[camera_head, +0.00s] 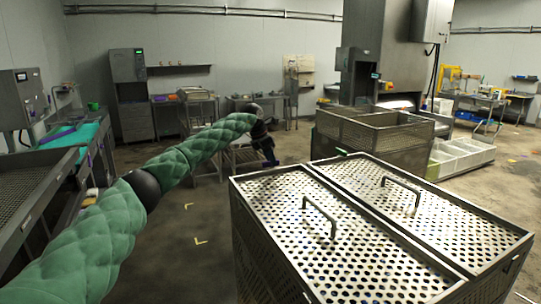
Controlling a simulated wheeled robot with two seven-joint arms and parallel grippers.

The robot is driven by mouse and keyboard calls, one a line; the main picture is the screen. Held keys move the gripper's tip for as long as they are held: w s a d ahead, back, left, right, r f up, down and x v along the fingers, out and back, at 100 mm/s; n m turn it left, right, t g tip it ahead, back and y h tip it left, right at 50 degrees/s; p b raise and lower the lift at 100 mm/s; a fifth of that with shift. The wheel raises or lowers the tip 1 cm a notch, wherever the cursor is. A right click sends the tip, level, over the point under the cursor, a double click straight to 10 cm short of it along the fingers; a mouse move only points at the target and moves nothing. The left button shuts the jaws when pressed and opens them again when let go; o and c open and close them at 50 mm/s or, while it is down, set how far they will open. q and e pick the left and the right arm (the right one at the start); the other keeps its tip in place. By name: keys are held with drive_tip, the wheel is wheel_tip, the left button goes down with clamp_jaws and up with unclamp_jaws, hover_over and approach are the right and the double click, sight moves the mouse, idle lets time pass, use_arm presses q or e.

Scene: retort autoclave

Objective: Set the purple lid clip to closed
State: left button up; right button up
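A large metal basket (262,236) with perforated lids stands in the right foreground. Its two lid panels (270,190) lie flat, each with a raised bar handle. A small green piece (341,152) sits at its far edge. I cannot make out a purple lid clip on the basket. My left arm reaches in from the lower left, and my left gripper (269,156) is small and dark beyond the basket's far left corner. It appears apart from the basket, and its finger opening cannot be told. My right gripper is not in view.
An open metal basket (376,137) stands behind the lidded one, before a tall machine (384,45). A conveyor with a green surface (75,135) and a purple strip (56,134) runs along the left. White crates (460,155) stand at right. The middle floor is clear.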

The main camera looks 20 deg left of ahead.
use_arm(q)
drive_tip(key=shift+w+a+f, duration=0.1)
drive_tip(key=shift+a+f, duration=0.15)
drive_tip(key=shift+f, duration=0.3)
drive_tip(key=shift+d, duration=0.1)
drive_tip(key=shift+d+r, duration=0.1)
